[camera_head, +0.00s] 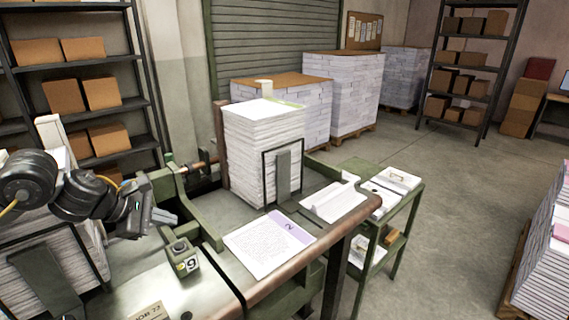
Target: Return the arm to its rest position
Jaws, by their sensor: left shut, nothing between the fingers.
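My left arm comes in from the left edge over the machine table. Its dark left gripper (163,216) is shut and empty, to the left of the tall paper stack and just behind the small green box marked with a number (181,256). I cannot tell whether it touches anything below it. My right gripper is not in view.
A tall paper stack (262,145) stands on the green machine. A printed sheet with a purple edge (268,244) lies near the front rail. Another stack (45,245) stands at left. A green cart (400,215) stands right; floor beyond is open.

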